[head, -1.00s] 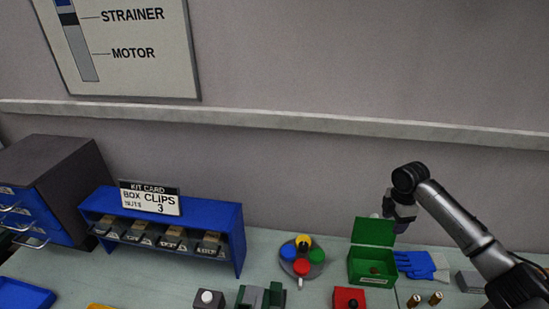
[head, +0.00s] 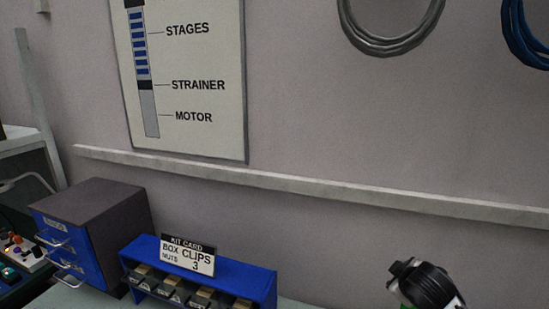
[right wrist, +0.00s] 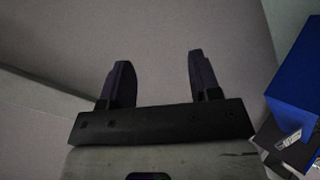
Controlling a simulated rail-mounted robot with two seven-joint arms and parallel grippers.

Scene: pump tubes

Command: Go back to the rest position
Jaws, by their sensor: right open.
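My right gripper (right wrist: 158,78) shows in the right wrist view. Its two dark fingers stand well apart with nothing between them, and plain grey wall lies behind them. In the head view, a black part of my right arm (head: 428,284) shows at the lower right; its fingers cannot be made out there. A small patch of green shows beside it. My left gripper is in neither view.
A blue shelf (head: 225,270) with several small bins carries a kit card (head: 187,255). A grey cabinet with blue drawers (head: 95,225) stands to its left. A pump chart (head: 200,110) and coiled hoses (head: 390,45) hang on the wall. A blue object (right wrist: 300,75) is at the right in the wrist view.

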